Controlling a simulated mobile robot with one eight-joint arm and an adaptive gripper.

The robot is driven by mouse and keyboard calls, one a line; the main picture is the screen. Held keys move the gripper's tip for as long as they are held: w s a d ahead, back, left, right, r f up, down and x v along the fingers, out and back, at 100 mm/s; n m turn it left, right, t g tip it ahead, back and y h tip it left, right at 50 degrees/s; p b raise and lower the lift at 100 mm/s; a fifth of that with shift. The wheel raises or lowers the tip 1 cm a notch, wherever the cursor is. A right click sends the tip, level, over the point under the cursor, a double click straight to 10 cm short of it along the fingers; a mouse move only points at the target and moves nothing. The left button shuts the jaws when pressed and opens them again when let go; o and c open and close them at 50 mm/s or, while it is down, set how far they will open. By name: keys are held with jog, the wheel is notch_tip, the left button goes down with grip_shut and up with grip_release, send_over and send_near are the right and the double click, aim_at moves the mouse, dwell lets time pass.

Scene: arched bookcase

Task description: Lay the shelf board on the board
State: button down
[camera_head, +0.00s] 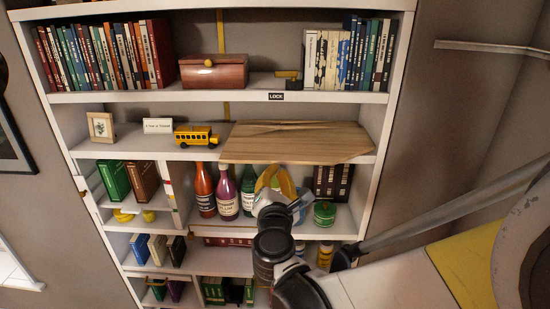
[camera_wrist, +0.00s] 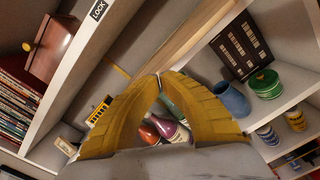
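The shelf board (camera_head: 295,143) is a light-brown wooden plank. It lies over the right half of the bookcase's second shelf (camera_head: 195,152) from the top, its front edge at the shelf front and slightly askew. In the wrist view the wood (camera_wrist: 205,35) shows as a narrow strip running up right from the fingertips. My gripper (camera_head: 272,167) comes from below in front of the bottles. Its yellow fingers bow apart lower down and their tips (camera_wrist: 158,76) come together at the board's front edge. The fingers hide part of the edge and the exact contact.
A yellow toy bus (camera_head: 196,136) stands just left of the board. Bottles (camera_head: 226,193) and a green jar (camera_head: 324,213) stand on the shelf below. A wooden box (camera_head: 219,71) and books fill the shelf above. The bookcase's right side wall is close to the board's right end.

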aim_at(278, 154)
jog(key=shift+w, duration=1.4)
jog(key=shift+w+d+b, duration=0.15)
jog(key=shift+w+b, duration=0.2)
jog(key=shift+w, duration=2.6)
jog(key=s, duration=1.4)
jog(key=s+d+f+m+g+h+b, duration=0.25)
jog(key=d+f+m, duration=0.25)
jog(key=d+m, duration=0.25)
jog(key=s+d+f+m+g+h+b, duration=0.1)
jog(key=s+d+f+m+g+b, duration=0.2)
jog(key=d+m, duration=0.4)
jog(key=s+d+f+m+g+y+b, duration=0.1)
jog(key=s+f+m+g+y+b, duration=0.1)
jog(key=s+f+m, duration=0.3)
jog(key=s+d+f+m+g+y+b, duration=0.2)
jog(key=s+f+m+g, duration=0.1)
jog(key=s+f+m, duration=0.3)
jog(key=s+m, duration=0.2)
jog(key=m, duration=0.1)
jog(key=shift+s+d, duration=0.3)
